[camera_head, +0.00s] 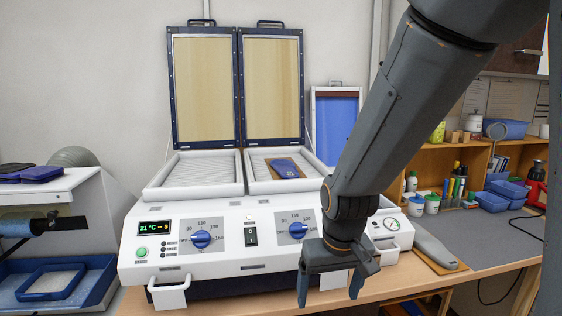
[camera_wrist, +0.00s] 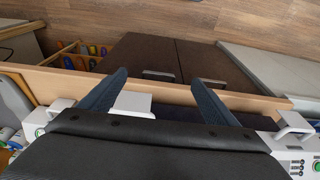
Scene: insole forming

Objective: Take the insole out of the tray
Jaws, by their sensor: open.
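A blue insole (camera_head: 285,168) lies on a brown board (camera_head: 268,163) in the right tray (camera_head: 257,184) of the white forming machine, whose two lids stand open. My gripper (camera_head: 329,290) hangs in front of the machine's front panel, fingers pointing down, open and empty. It is well in front of and below the tray, to the right of the insole in the picture. In the wrist view my gripper's two fingers (camera_wrist: 160,85) are spread apart over the table edge and floor. The insole and tray are not in the wrist view.
The machine's left tray (camera_head: 200,172) looks empty. White handles (camera_head: 170,291) stick out at its front. A white unit with dark blue items (camera_head: 38,174) stands at left. Shelves with bottles and blue bins (camera_head: 492,200) are at right. Cabinets (camera_wrist: 145,60) stand below the table edge.

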